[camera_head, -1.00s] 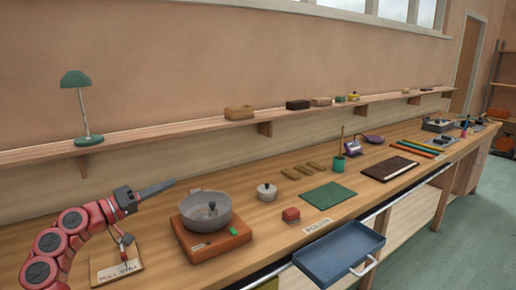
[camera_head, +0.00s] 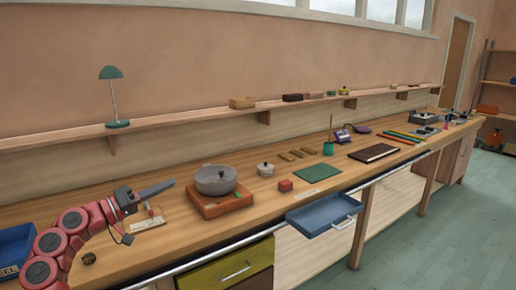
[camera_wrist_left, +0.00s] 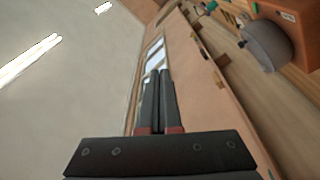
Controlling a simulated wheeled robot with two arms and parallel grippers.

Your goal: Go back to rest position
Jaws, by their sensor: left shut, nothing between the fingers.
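My left gripper (camera_head: 158,190) is shut and empty, raised above the workbench (camera_head: 350,182) on its red arm, left of the grey pot (camera_head: 215,183). The pot sits on an orange-brown base (camera_head: 222,205). In the left wrist view the two dark fingers of the gripper (camera_wrist_left: 158,75) lie close together. The pot also shows there at the upper right (camera_wrist_left: 268,45). My right gripper is in neither view.
A blue tray (camera_head: 322,213) juts out from the bench front. A green lamp (camera_head: 112,95) stands on the wall shelf. Floor is clear at right.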

